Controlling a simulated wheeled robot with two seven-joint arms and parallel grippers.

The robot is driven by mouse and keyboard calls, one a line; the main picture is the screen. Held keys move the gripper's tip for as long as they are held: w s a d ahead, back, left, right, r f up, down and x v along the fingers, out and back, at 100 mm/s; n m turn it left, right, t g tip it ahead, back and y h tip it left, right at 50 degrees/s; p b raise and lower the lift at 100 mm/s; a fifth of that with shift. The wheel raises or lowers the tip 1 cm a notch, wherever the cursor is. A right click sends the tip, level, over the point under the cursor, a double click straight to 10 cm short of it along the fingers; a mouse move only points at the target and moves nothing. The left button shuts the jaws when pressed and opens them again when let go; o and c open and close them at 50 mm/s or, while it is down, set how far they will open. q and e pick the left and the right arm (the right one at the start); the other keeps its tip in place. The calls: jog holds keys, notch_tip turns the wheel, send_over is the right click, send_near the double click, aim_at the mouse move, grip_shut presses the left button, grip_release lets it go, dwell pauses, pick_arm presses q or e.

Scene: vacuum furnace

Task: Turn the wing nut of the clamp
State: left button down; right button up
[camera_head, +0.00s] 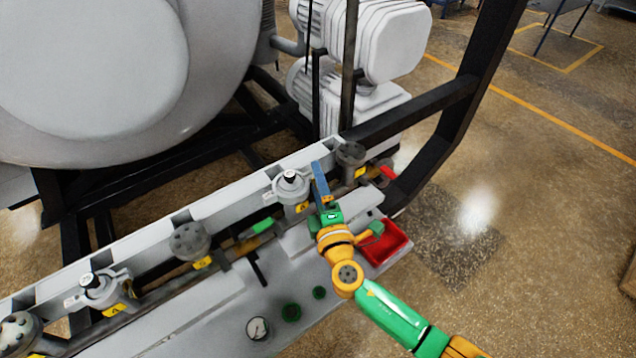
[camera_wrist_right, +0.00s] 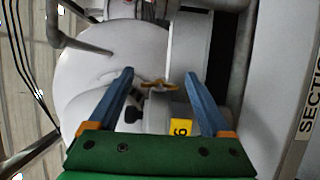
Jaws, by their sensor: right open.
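My right gripper (camera_head: 317,166) reaches over the pipe rail from the lower right in the head view, its blue fingers pointing toward the rail. In the right wrist view my right gripper (camera_wrist_right: 158,75) is open, with a clear gap between its fingers. A small brass-coloured wing nut (camera_wrist_right: 158,86) shows between the fingers near their tips, with space on both sides. The clamp's grey body (camera_wrist_right: 157,108) lies below it, partly hidden by the gripper's green palm. In the head view I cannot make out the wing nut near the fingers. My left gripper is not in view.
Several grey valve fittings, such as one left of the gripper (camera_head: 290,184), line the rail. A red tray (camera_head: 388,243) lies right of my wrist. A black frame post (camera_head: 450,125) rises behind. Open floor lies right.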

grip_shut()
jog(key=n+b, duration=0.2)
jog(key=b, duration=0.1)
jog(key=f+n+t+y+b, duration=0.1)
jog(key=n+b, duration=0.1)
jog(key=b, duration=0.1)
jog(key=shift+b, duration=0.35)
jog(key=shift+r+n+t+y+b, duration=0.15)
jog(key=shift+n+t+y+b, duration=0.15)
jog(key=shift+n, duration=0.3)
jog(key=shift+r, duration=0.2)
jog(key=shift+r+n, duration=0.1)
jog(key=shift+n, duration=0.2)
grip_release()
